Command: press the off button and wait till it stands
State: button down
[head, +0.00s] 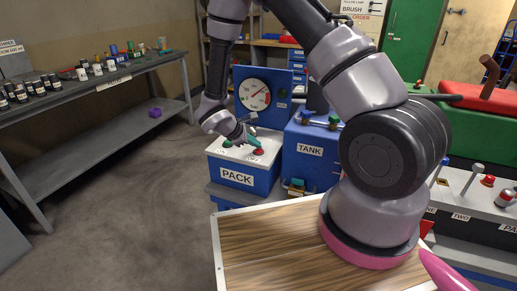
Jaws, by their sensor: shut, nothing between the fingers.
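The blue box labelled PACK (236,177) has a white top with small labels too small to read. A red button (258,152) sits at the right of that top. My gripper (255,143) is shut and empty, pointing down to the right with its tips just over the red button. I cannot tell whether the tips touch it. A second small button or knob (227,144) shows at the left of the top, partly hidden by my arm. Behind stands a blue panel with a round white gauge (254,94); its red needle points up to the right.
A blue box labelled TANK (309,151) stands right beside the PACK box. A grey bench (90,91) with several jars and bottles runs along the left wall. A purple block (155,112) lies on its lower shelf. The floor between (130,200) is clear.

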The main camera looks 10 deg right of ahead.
aim_at(256, 151)
jog(key=shift+r, duration=0.95)
jog(key=shift+r, duration=2.5)
